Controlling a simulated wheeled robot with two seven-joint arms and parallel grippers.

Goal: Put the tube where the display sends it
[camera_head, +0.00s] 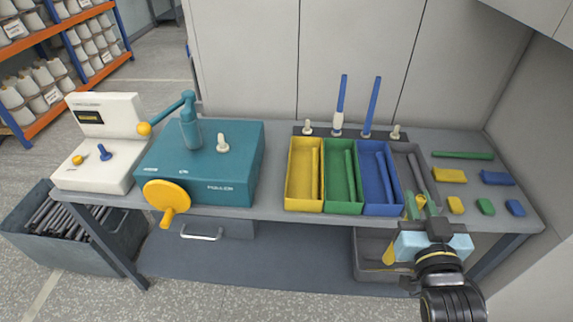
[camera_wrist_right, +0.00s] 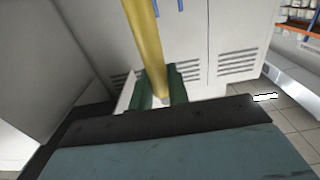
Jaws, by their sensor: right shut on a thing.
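My right gripper (camera_head: 420,207) is at the front edge of the bench, by the grey tray (camera_head: 428,172). It is shut on a yellow tube (camera_wrist_right: 145,45), which stands between the green fingers (camera_wrist_right: 160,88) in the wrist view. In the head view the gripper hides part of this tube (camera_head: 390,255). Yellow (camera_head: 292,180), green (camera_head: 331,190) and blue (camera_head: 369,190) trays stand left of the grey one. Each tray holds a tube. The small dark display (camera_head: 89,117) is on the white unit at the left; its text is too small to read. My left gripper is not in view.
A teal machine (camera_head: 225,165) with a yellow crank (camera_head: 166,197) stands left of the trays. Two upright blue rods (camera_head: 372,100) rise behind them. A green tube (camera_head: 463,155) and several coloured blocks (camera_head: 450,176) lie at the right. A grey bin (camera_head: 75,245) stands on the floor.

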